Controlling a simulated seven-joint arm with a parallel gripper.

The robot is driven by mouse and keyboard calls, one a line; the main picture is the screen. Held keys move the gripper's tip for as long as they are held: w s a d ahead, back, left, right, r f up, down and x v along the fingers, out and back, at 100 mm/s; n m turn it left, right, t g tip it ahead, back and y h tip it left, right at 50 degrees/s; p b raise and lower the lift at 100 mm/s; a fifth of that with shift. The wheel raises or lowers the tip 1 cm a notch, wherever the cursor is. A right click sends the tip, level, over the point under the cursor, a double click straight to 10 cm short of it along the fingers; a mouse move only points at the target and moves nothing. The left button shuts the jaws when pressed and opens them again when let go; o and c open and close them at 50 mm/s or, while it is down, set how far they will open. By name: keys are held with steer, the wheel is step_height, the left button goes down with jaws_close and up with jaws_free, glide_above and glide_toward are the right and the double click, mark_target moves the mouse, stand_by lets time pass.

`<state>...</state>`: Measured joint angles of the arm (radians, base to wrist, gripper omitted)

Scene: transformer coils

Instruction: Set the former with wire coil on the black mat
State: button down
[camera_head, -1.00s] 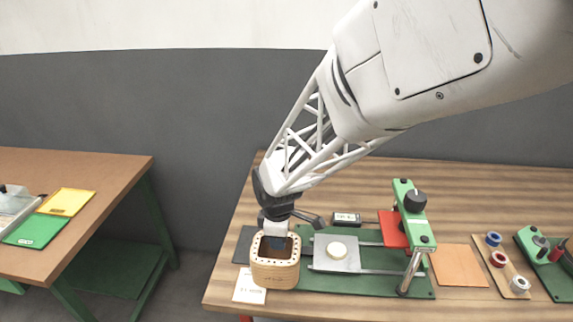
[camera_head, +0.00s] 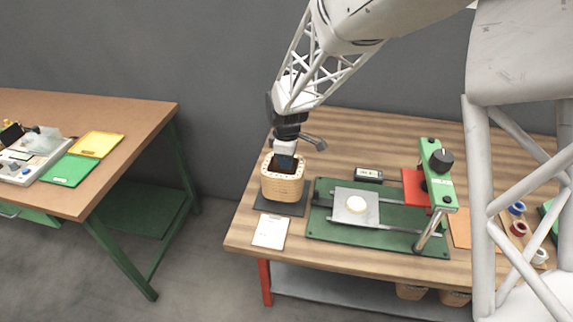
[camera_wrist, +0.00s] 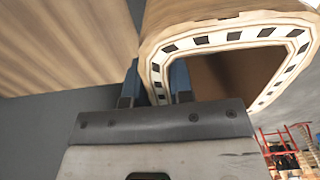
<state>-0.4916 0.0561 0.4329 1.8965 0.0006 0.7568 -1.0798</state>
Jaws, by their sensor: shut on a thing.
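The former with wire coil (camera_head: 282,187) is a tan, open-topped box with rounded corners and a pale rim with dark slots. My gripper (camera_head: 285,160) is shut on its wall. In the wrist view, one finger of my gripper (camera_wrist: 155,87) is outside the wall of the former (camera_wrist: 225,28) and the other is inside the opening. The black mat (camera_head: 291,210) lies flat on the wooden table under the former, partly hidden by it. The former looks upright over the mat; I cannot tell whether its base touches.
A white card (camera_head: 270,232) lies in front of the mat. A green base (camera_head: 325,228) with a clamp post (camera_head: 437,175) stands close to the right. A small black meter (camera_head: 369,174) lies behind it. Another table (camera_head: 120,180) stands left, across a gap.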

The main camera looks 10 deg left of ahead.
steer(key=shift+w+a, duration=0.25)
steer(key=shift+w, duration=0.25)
steer(key=shift+f, duration=0.15)
steer(key=shift+f, duration=1.6)
steer(key=shift+f, duration=0.1)
steer(key=c, duration=1)
jaws_free()
steer(key=shift+f, duration=0.1)
step_height(320, 180, up, 12)
steer(key=shift+r, duration=0.2)
